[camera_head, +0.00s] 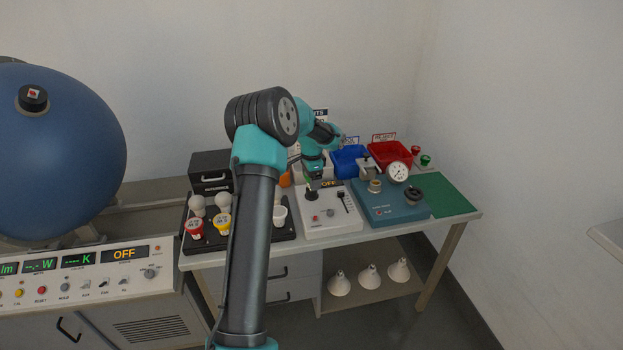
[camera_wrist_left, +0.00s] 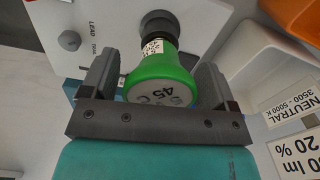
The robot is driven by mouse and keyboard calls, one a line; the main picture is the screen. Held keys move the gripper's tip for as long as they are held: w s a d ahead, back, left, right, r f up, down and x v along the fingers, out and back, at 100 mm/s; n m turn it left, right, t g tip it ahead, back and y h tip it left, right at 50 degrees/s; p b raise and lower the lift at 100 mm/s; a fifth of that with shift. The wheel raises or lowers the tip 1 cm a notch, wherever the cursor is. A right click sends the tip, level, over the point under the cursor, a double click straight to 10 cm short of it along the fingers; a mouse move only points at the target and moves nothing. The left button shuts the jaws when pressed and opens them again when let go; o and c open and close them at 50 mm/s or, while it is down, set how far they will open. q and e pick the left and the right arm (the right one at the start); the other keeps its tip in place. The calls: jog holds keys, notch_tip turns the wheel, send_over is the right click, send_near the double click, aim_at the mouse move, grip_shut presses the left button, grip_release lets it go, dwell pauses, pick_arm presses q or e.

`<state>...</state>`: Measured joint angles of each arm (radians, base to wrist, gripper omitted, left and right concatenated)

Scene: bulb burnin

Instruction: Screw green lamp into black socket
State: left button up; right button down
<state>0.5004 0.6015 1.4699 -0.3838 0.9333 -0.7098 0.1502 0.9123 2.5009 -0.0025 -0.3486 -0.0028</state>
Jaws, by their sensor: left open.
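The green lamp (camera_wrist_left: 162,72) is a reflector shape with "45" printed on its wide face, and its narrow end points at the black socket (camera_wrist_left: 158,24) on the white panel. It meets or overlaps the socket's mouth; how deep it sits cannot be told. My left gripper (camera_wrist_left: 157,68) is open, with one finger on each side of the lamp and a small gap visible. In the head view my left gripper (camera_head: 314,174) is above the black socket (camera_head: 311,195) of the white test box (camera_head: 330,222), and the lamp is mostly hidden. My right gripper is not in view.
A lamp tray (camera_head: 285,236) with white, red and yellow lamps is left of the box, partly behind my arm. A teal tester (camera_head: 400,212) with a gauge is right. Blue (camera_head: 348,170) and red (camera_head: 388,150) bins stand behind. A green mat (camera_head: 450,198) is clear.

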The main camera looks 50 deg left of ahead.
pick_arm(q)
jog(key=n, duration=1)
jog(key=shift+n, duration=0.3)
jog(key=n, duration=0.9)
jog(key=shift+d+n, duration=0.1)
jog(key=shift+n, duration=0.3)
